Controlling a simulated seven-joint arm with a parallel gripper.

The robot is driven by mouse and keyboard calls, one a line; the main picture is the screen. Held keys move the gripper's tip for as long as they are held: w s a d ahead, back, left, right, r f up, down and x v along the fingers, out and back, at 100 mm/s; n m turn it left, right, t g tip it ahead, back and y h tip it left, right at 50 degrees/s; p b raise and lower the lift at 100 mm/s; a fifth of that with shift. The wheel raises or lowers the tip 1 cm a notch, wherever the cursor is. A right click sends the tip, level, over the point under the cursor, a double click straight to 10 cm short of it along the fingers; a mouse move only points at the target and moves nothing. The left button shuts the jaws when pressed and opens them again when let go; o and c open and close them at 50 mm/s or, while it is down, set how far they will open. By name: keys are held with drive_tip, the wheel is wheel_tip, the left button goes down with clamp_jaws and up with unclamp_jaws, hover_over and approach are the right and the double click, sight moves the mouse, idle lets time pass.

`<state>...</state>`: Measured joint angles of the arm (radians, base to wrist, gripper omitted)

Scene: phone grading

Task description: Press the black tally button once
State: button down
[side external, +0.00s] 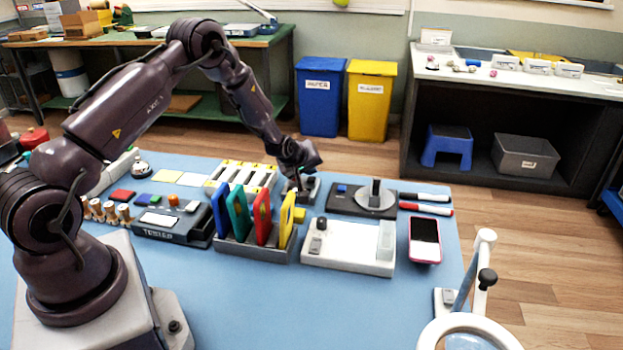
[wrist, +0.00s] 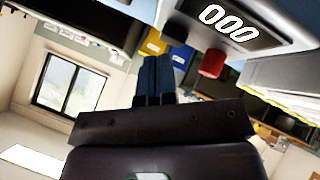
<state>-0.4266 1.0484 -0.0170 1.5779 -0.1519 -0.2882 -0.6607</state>
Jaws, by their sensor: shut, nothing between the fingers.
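A rack (side external: 255,249) holding blue, green, red and yellow slabs stands in front of my gripper, with a yellow block (side external: 299,214) close by. A white fixture (side external: 347,250), a dark turntable unit (side external: 350,198), two markers (side external: 425,203) and a pink phone (side external: 425,240) lie to the right.

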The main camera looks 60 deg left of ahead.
sight(309, 178)
drive_tip(key=shift+f, duration=0.55)
idle(0.9)
drive_tip(key=shift+r, duration=0.9)
drive_tip(key=shift+r, duration=0.1)
drive_tip(key=shift+r, duration=2.4)
